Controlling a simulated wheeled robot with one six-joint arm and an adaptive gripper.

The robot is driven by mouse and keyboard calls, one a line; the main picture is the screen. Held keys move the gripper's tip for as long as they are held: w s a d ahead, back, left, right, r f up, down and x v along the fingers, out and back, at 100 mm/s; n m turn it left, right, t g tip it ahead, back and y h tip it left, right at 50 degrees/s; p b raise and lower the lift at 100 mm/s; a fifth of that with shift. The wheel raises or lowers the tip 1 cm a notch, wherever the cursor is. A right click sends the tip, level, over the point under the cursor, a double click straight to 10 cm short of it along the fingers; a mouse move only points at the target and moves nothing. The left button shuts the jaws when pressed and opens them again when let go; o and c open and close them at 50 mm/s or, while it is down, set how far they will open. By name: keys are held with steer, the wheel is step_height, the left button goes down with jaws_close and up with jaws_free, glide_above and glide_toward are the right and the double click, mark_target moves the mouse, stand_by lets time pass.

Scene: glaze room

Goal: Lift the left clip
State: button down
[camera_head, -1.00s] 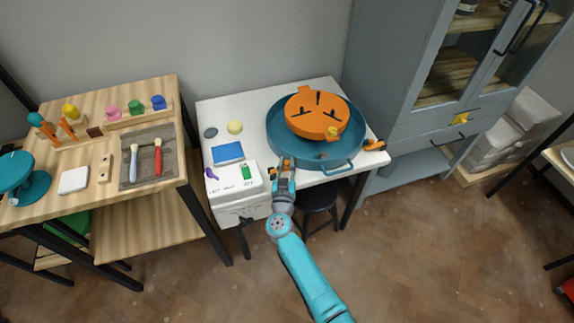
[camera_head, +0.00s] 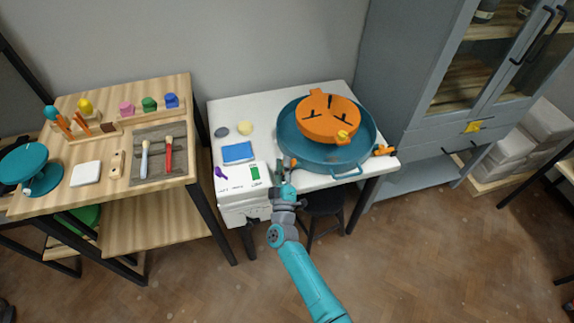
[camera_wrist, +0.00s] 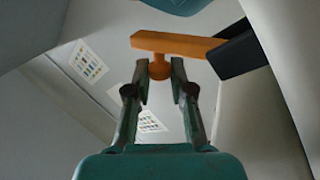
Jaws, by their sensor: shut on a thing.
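The left clip (camera_wrist: 175,45) shows in the wrist view as an orange bar with a round knob and a black part at its right. My gripper (camera_wrist: 160,68) has its two fingertips on either side of the knob and is shut on it. In the head view my gripper (camera_head: 285,168) is at the front left of the teal basin (camera_head: 350,172), and the clip there is mostly hidden by it. In the wrist view a gap shows between the clip and the basin's edge (camera_wrist: 178,5). The right clip (camera_head: 384,150), orange and black, is at the basin's right side.
An orange round piece (camera_head: 327,122) sits in the basin on the white table (camera_head: 225,110). A blue block (camera_head: 238,152), a green piece (camera_head: 255,172) and a purple tool (camera_head: 220,172) lie left of my gripper. A black stool (camera_head: 322,205) stands below.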

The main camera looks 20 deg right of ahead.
steer(key=shift+a+n+y, duration=0.4)
steer(key=shift+n, duration=0.5)
steer(key=shift+t, duration=0.3)
steer(key=c, duration=1)
jaws_free()
steer(key=shift+r, duration=0.1)
step_height(320, 180, up, 10)
steer(key=shift+f, duration=0.1)
